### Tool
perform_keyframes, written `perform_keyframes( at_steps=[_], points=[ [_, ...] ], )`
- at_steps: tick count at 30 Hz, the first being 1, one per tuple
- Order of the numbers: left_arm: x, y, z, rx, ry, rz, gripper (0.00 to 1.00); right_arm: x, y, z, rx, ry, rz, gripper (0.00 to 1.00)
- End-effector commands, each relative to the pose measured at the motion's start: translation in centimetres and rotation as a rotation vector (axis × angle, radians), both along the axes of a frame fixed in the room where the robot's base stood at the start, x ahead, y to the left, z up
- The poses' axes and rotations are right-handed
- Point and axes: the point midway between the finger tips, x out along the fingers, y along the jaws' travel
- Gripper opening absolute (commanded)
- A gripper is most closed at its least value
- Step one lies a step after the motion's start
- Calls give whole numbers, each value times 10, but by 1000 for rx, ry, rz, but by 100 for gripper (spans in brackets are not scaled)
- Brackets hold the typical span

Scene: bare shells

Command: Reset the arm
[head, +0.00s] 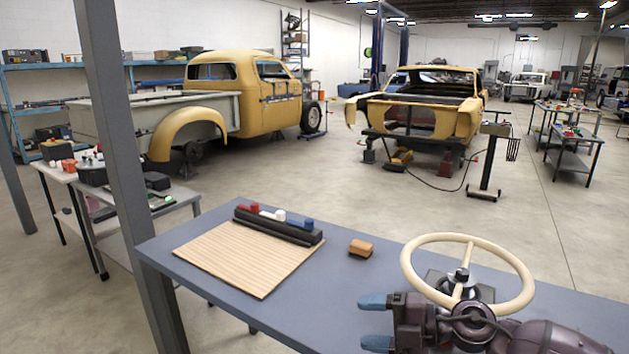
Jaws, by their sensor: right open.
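My right gripper (374,321) reaches in from the lower right of the head view, above the grey-blue table (340,290). Its two blue-tipped fingers point left and stand apart, with nothing between them. Part of my right arm hides the table's front right area and overlaps the lower part of a cream steering wheel (405,262). My left gripper is not in the view.
On the table lie a ribbed wooden board (245,262), a black bar (278,226) with red, white and blue pieces, and a small orange-brown block (360,248). A grey post (125,150) stands at the table's left. Bare table lies around the block.

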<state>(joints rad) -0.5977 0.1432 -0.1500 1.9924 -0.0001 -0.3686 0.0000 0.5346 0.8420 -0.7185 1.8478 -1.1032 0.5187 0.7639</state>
Motion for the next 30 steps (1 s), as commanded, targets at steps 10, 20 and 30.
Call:
perform_keyframes(
  at_steps=[10,20,30],
  points=[
    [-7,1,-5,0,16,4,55,-12,-16,21,528,118,-546,66],
    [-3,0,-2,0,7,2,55,-47,-101,-32,699,432,-1196,66],
    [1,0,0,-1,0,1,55,-158,-166,-119,550,939,-1747,66]
  ],
)
